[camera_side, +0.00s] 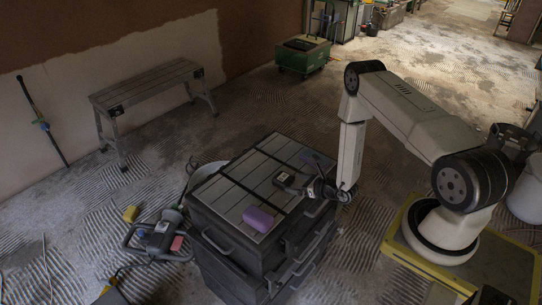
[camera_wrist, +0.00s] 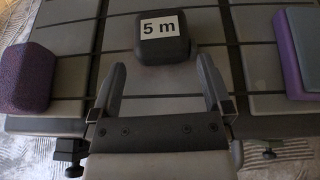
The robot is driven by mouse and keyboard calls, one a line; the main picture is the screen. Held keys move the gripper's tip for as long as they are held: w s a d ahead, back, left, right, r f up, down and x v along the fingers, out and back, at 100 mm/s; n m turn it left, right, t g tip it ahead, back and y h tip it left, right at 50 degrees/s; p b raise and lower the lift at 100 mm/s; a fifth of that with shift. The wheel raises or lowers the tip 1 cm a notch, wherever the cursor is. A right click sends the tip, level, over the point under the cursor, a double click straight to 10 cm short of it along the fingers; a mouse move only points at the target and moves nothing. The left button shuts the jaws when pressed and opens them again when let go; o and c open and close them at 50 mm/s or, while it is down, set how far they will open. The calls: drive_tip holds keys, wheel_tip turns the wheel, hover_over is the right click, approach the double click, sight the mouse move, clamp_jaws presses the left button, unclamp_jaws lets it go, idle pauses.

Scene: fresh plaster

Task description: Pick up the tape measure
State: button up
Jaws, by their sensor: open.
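The tape measure is a small black block with a white "5 m" label. In the wrist view the tape measure (camera_wrist: 163,55) lies on the grey slatted top, just beyond my fingertips and roughly centred between them. In the side view the tape measure (camera_side: 283,180) sits near the middle of the toolbox top. My gripper (camera_wrist: 160,70) is open and empty, with one finger toward each side of the tape measure, apart from it. In the side view my gripper (camera_side: 303,185) is low over the top, right of the tape measure. Exact height is hard to tell.
A purple block (camera_side: 259,218) lies nearer the front of the dark toolbox (camera_side: 232,241); it shows at left in the wrist view (camera_wrist: 27,78). A purple and blue-grey block (camera_wrist: 297,45) lies at right. A power tool (camera_side: 158,236) and yellow block (camera_side: 131,213) are left of the toolbox.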

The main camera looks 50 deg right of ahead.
sight(289, 180)
drive_tip(key=shift+w+f, duration=0.1)
drive_tip(key=shift+w, duration=0.1)
drive_tip(key=shift+w, duration=0.1)
drive_tip(key=shift+x, duration=2.5)
drive_tip(key=shift+d, duration=0.1)
drive_tip(key=c, duration=1.1)
drive_tip(key=shift+r, duration=0.3)
